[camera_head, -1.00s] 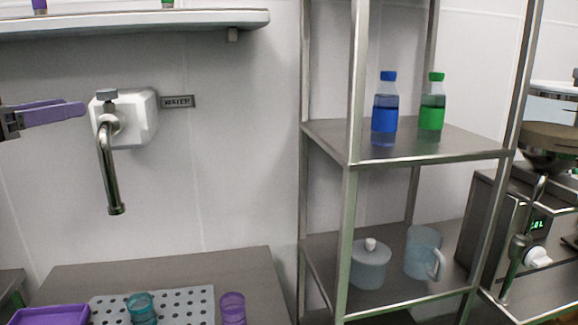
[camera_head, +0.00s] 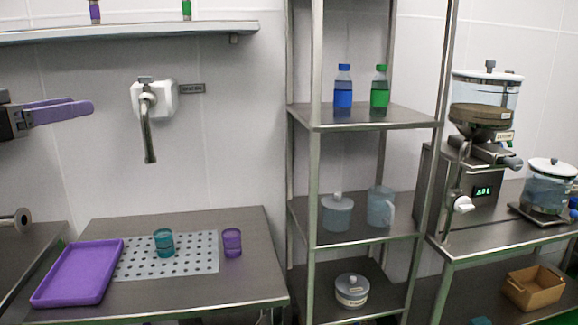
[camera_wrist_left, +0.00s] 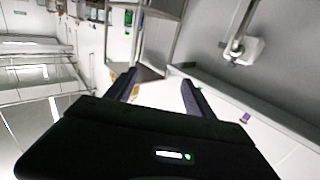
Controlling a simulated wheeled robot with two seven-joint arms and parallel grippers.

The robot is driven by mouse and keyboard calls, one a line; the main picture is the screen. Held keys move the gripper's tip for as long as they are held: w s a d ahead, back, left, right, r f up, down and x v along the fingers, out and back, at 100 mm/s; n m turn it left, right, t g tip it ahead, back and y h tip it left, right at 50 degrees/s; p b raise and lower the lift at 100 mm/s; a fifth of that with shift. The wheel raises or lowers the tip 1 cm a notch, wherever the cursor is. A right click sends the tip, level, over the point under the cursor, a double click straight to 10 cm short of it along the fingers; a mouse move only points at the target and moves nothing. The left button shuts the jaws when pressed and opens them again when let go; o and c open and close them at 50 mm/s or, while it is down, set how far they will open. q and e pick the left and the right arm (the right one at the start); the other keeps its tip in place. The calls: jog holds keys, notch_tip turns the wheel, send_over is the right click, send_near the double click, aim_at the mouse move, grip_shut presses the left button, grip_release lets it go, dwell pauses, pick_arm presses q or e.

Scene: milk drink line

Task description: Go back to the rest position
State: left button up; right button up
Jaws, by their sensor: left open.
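My left gripper (camera_head: 62,112) comes in from the left edge of the head view, in front of the white wall. Its purple fingers point right, level with the water tap (camera_head: 158,100) and to the left of it. In the left wrist view my left gripper (camera_wrist_left: 158,88) shows two dark fingers spread apart with nothing between them. The gripper is open and empty, clear of the table and shelves. My right gripper is in neither view.
A steel table (camera_head: 190,292) holds a purple tray (camera_head: 78,273), a teal cup (camera_head: 164,243) and a purple cup (camera_head: 232,243). A steel rack (camera_head: 315,165) with bottles and jugs stands right of it. A dispenser machine (camera_head: 470,170) stands at the right. A wall shelf (camera_head: 130,29) hangs above.

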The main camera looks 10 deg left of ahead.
pick_arm(q)
jog(key=w+f+n+g+y, duration=0.15)
jog(key=w+f, duration=0.25)
jog(key=f, duration=0.5)
jog(key=w+d+f+n+g, duration=0.1)
jog(key=w+f+n, duration=0.25)
jog(key=f, duration=0.55)
jog(key=w+f+n+g+y, duration=0.1)
jog(key=w+f+n, duration=0.1)
jog(key=w+f, duration=0.5)
jog(key=s+d+f+n+g+y, duration=0.15)
jog(key=d+f, duration=0.25)
jog(key=f, duration=0.9)
jog(key=s+d+f+n+g, duration=0.1)
jog(key=d+f+g, duration=0.3)
jog(key=f, duration=1)
jog(key=s+d+f+g, duration=0.2)
jog(key=s+d+f, duration=0.55)
jog(key=f, duration=0.45)
jog(key=s+d+f+g, duration=0.2)
jog(key=s+d+f, duration=0.6)
jog(key=f, duration=0.4)
jog(key=s+d+f+m+g, duration=0.1)
jog(key=s+d+f, duration=0.2)
jog(key=s+d, duration=0.3)
jog(key=s+d+f+m+g, duration=0.1)
jog(key=s+d+f, duration=0.2)
jog(key=s+d, duration=0.4)
jog(key=s, duration=0.7)
jog(key=shift+d, duration=0.3)
